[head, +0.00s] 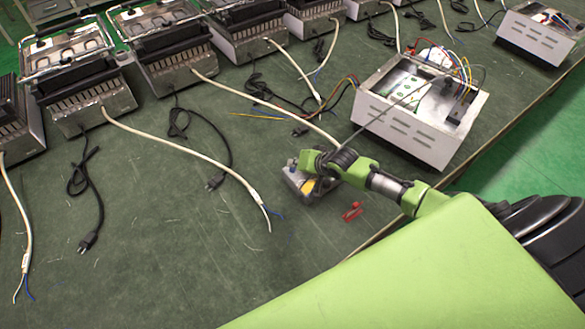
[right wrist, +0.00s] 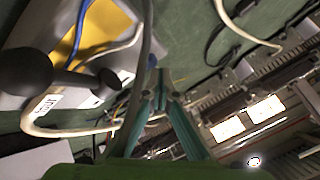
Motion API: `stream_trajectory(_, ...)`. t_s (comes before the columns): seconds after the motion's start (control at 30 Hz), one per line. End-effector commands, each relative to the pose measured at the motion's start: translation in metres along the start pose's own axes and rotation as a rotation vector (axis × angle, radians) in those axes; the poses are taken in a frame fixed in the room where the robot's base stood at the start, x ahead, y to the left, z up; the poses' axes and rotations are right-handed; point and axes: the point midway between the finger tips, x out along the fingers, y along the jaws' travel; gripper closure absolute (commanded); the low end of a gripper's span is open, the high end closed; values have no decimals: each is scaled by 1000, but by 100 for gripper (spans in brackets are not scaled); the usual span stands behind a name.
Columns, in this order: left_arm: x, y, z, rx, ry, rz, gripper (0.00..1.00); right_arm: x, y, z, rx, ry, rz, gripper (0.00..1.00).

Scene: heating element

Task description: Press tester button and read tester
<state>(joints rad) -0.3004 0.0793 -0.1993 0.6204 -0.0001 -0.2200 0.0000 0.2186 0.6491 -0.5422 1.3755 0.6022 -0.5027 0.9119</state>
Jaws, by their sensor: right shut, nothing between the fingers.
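The tester (head: 294,179) is a small grey box with a yellow face on the green table, just left of the table's right edge. My right gripper (head: 308,160) is over it and hides much of it; I cannot tell whether a finger touches it. In the right wrist view the shut, empty right gripper (right wrist: 158,78) is beside the tester (right wrist: 98,28), whose yellow panel and a blue-white wire show at the upper left. Dark rounded shapes lie across the tester there. No button or reading can be made out. My left gripper is not in view.
An open metal box (head: 405,138) with coloured wires stands just beyond the tester. A small red part (head: 352,211) lies right of it. Several heating units (head: 170,58) line the back left, with white cables (head: 185,151) and black plugs across the table. The front middle is clear.

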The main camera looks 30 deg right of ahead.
Motion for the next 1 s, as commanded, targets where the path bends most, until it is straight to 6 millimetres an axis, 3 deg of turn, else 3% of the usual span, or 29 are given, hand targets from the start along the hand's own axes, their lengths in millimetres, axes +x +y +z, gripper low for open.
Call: stream_trajectory(1.0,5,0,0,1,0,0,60,6,5,5,0,0,1,100)
